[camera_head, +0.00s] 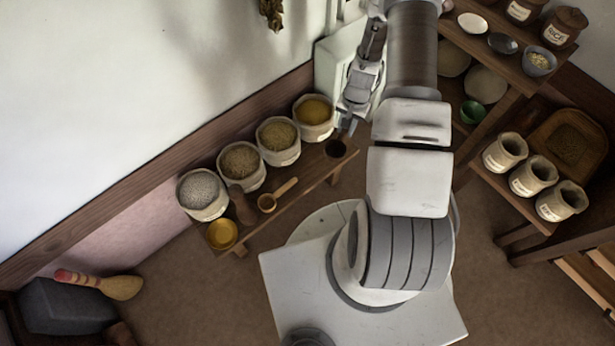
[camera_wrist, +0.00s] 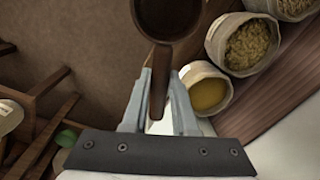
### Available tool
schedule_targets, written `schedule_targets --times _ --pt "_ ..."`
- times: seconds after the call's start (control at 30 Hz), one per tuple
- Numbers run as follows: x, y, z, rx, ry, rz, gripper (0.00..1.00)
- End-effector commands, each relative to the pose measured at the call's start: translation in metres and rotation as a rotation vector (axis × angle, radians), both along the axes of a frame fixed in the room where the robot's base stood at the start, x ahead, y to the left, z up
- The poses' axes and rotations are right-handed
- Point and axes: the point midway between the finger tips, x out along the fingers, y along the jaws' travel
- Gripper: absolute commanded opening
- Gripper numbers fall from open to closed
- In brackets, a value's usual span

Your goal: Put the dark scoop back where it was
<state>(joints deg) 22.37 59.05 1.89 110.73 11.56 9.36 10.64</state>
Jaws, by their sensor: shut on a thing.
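The dark scoop (camera_head: 335,149) appears over the right end of the low bench (camera_head: 310,183); I cannot tell its height above it. In the wrist view its round dark bowl (camera_wrist: 167,14) lies beyond my fingertips, partly cut by the top edge. Its brown handle (camera_wrist: 160,88) runs back between the fingers. My gripper (camera_head: 346,129) is shut on that handle, and its two fingers also show in the wrist view (camera_wrist: 161,80). A lighter wooden scoop (camera_head: 267,203) lies on the bench, left of the dark scoop.
Several open sacks of grain, one with yellow filling (camera_head: 313,112), line the back of the bench. A dark brown object (camera_head: 242,205) and a yellow bowl (camera_head: 222,234) stand at its left. Shelves with small sacks (camera_head: 533,178) and bowls are at right. A brush (camera_head: 115,287) lies at lower left.

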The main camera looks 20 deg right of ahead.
Motion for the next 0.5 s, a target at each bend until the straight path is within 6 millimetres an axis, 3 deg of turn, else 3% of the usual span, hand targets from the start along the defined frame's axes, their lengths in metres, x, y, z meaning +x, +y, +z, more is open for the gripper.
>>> schedule_targets --times 0.03,0.2,0.33,0.5 --pt "-0.013 -0.002 -0.032 -0.002 0.016 -0.057 0.00" --pt "-0.042 -0.001 -0.097 -0.022 0.037 -0.243 0.00" --pt "-0.056 0.005 -0.127 -0.030 0.048 -0.348 0.00" --pt "-0.059 0.010 -0.144 -0.035 0.051 -0.417 0.00"
